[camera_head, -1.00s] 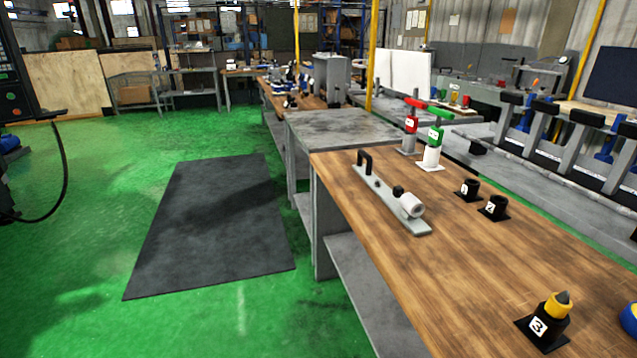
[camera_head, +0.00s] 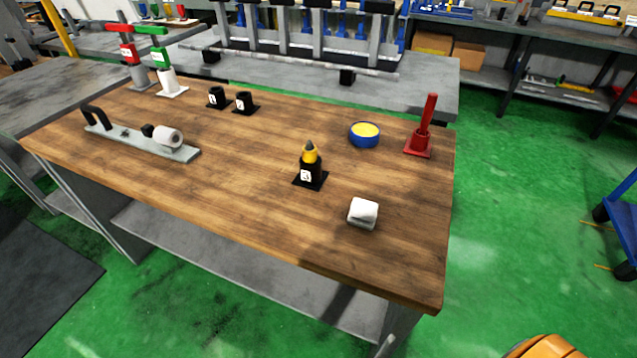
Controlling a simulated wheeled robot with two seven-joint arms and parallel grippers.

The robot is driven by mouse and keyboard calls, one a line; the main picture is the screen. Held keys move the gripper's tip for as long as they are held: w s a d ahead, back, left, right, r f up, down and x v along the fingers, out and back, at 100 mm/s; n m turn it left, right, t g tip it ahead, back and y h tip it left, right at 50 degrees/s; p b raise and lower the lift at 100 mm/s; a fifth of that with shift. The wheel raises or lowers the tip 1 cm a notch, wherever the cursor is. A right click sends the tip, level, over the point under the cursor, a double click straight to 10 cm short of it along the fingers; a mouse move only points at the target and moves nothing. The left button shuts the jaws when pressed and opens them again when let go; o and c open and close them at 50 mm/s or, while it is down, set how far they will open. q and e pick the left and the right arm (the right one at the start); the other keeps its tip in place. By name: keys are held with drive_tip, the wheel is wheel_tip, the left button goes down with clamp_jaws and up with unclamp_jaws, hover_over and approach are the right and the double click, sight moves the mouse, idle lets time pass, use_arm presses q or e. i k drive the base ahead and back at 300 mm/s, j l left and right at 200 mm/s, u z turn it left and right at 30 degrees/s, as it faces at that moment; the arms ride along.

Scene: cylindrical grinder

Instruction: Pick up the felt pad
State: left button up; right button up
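A small white block-like pad (camera_head: 362,213), which looks like the felt pad, lies on the wooden tabletop (camera_head: 250,190) near its front right part. It appears folded or thick, with a greyer side face. Nothing touches it, and it is fully visible. Neither of my grippers is in view.
Left of the pad stands a black holder with a yellow dark-tipped piece (camera_head: 310,165). Behind are a blue tin with yellow contents (camera_head: 365,134) and a red stand with a rod (camera_head: 421,135). A grey fixture (camera_head: 140,138) lies at left. Bare wood surrounds the pad.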

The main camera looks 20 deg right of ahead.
sight(364, 214)
drive_tip(key=i+j+z, duration=0.1)
drive_tip(key=j+z, duration=0.15)
drive_tip(key=z, duration=0.15)
drive_tip(key=i+j+z, duration=0.1)
drive_tip(key=j+z, duration=0.5)
drive_tip(key=z, duration=0.2)
drive_tip(key=j+z, duration=0.4)
